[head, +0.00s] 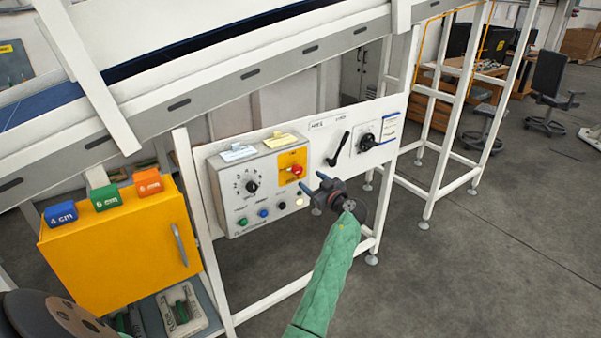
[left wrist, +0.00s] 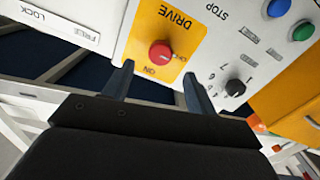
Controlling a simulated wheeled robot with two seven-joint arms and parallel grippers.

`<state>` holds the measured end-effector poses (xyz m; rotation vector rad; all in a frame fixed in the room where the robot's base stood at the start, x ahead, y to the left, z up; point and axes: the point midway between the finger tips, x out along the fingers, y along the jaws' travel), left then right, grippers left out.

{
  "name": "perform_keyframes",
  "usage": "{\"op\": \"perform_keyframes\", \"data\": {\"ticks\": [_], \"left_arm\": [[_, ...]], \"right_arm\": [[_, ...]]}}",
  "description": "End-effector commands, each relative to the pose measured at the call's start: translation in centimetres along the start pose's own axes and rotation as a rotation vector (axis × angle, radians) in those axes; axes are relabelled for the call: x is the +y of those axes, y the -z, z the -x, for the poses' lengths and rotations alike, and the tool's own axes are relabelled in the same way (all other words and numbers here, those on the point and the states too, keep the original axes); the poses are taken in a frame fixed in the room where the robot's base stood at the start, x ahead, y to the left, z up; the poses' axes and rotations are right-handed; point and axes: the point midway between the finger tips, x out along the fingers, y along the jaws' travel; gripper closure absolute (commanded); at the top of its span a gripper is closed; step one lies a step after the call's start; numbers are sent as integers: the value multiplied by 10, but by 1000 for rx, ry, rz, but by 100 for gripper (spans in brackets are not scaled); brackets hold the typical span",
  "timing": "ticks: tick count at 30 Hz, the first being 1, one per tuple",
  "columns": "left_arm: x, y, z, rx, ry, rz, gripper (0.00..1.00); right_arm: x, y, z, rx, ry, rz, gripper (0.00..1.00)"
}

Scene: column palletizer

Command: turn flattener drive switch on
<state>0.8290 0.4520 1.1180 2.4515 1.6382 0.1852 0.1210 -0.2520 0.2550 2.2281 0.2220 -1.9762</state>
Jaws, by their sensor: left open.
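The drive switch is a red knob (head: 297,170) on a yellow plate (head: 287,159) at the upper right of a grey control box (head: 228,205). In the left wrist view the red knob (left wrist: 160,53) stands on the yellow plate (left wrist: 183,20), with upside-down lettering "DRIVE" and "ON". My left gripper (head: 313,189) is open and empty, just right of and below the knob in the head view. In the left wrist view its two fingertips (left wrist: 158,76) point at the plate either side of the knob's lower edge; contact cannot be told. My right gripper is not in view.
The box also bears a black dial (head: 252,187), coloured buttons and a pale round lamp (head: 298,202). A white panel with a black lever (head: 338,148) and rotary switch (head: 367,142) adjoins it. A yellow cabinet (head: 125,240) with coloured blocks stands left. A conveyor frame (head: 250,75) runs above.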

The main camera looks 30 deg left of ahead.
Motion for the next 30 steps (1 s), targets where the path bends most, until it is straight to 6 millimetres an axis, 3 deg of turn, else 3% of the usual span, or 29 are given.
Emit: {"op": "perform_keyframes", "data": {"ticks": [9, 19, 30], "left_arm": [[1, 5, -28, 1, 1, -3, 43], [1, 3, -67, 0, 0, -4, 43], [0, 0, -76, -1, 0, -2, 43]], "right_arm": [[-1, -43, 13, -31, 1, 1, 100], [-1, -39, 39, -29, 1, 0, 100], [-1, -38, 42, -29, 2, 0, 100]]}}
